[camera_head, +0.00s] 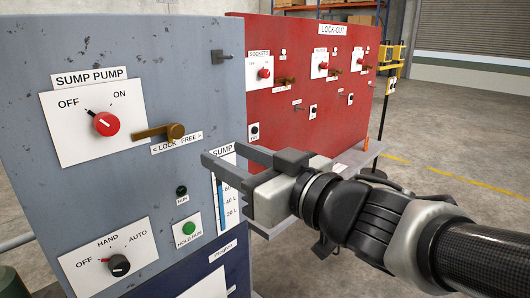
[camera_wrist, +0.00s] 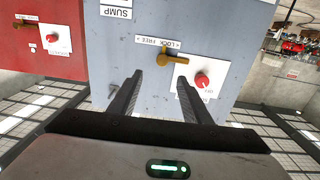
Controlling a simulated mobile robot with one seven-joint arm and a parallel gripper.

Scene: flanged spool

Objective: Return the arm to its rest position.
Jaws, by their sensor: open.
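My gripper (camera_head: 222,152) is open and empty in front of the grey sump pump panel (camera_head: 185,60), right of its brass lever. In the wrist view my gripper (camera_wrist: 160,78) shows two spread black fingers with nothing between them. The brass lever (camera_head: 175,131) points left, toward the LOCK side of its label; it also shows beyond the fingertips in the wrist view (camera_wrist: 172,55). The red knob (camera_head: 106,123) on the white OFF/ON plate has its pointer toward OFF; it also shows in the wrist view (camera_wrist: 202,80). I see a gap between fingers and lever.
A red lock-out panel (camera_head: 340,110) with several knobs and levers stands behind at the right. A hook-like peg (camera_head: 221,57) sticks out of the grey panel. A black selector (camera_head: 118,265) and green button (camera_head: 186,229) sit low. Open floor lies at the right.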

